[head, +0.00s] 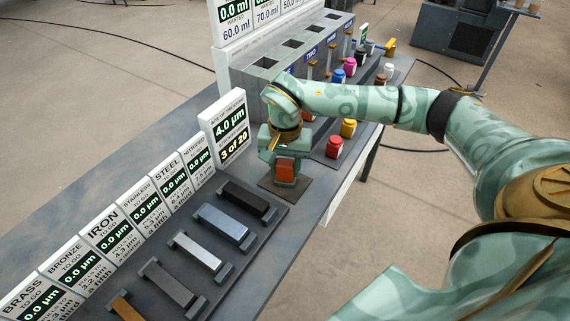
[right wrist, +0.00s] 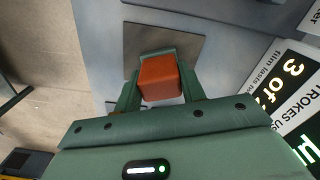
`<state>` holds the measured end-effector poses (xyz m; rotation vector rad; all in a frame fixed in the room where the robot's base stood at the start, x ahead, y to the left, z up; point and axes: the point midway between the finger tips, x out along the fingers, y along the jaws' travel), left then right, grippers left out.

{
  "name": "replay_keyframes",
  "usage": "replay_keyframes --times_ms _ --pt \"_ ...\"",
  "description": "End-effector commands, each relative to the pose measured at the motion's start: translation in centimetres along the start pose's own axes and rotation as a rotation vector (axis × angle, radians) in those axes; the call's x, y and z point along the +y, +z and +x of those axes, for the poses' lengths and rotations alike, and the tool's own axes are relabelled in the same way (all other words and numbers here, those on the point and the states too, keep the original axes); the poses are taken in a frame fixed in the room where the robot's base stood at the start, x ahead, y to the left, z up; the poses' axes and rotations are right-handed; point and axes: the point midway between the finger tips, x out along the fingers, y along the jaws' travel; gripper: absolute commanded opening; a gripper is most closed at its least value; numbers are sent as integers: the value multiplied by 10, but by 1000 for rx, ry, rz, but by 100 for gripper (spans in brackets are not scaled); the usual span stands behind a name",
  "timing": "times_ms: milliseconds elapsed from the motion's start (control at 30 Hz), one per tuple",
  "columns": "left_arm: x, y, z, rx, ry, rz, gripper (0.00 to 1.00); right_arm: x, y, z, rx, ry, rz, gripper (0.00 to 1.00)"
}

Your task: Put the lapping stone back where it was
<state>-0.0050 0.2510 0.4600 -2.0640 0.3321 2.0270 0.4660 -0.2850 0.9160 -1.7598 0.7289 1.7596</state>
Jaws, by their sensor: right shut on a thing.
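The lapping stone, an orange-red block (head: 285,169), is between the fingers of my right gripper (head: 284,172). In the right wrist view the block (right wrist: 160,78) sits between the two green fingers, which are shut on its sides. A flat dark square pad (head: 295,194) lies on the bench under the block. The pad (right wrist: 190,45) also shows behind the block in the right wrist view. I cannot tell whether the block touches the pad. My left gripper is not in view.
A dark rack (head: 262,232) with several metal bars lies in front of the pad, beside labelled display cards (head: 104,232). A taller sign (head: 228,128) reads 4.0 µm and 3 of 20. Small coloured jars (head: 334,147) and a grey dispenser (head: 268,70) stand behind. The bench's right edge is close to the pad.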

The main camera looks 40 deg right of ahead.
Motion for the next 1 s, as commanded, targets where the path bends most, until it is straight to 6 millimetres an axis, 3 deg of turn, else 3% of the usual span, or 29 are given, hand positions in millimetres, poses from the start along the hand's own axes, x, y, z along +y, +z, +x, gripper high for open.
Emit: replay_keyframes --times_ms 33,67,100,133,467,567,800,1000 --pt "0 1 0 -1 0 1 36 0 0 1 0 0 1 22" --pt "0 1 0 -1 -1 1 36 0 0 1 0 0 1 48" --pt "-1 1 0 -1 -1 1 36 0 0 1 0 0 1 59" --pt "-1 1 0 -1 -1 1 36 0 0 1 0 0 1 62" --pt "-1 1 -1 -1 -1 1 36 0 0 -4 1 -1 0 62" --pt "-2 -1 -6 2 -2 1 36 0 -1 -20 5 -4 0 62" --pt "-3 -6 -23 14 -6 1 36 -1 -1 -79 6 -5 0 62" --pt "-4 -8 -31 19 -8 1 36 0 -1 -113 3 -3 1 62"
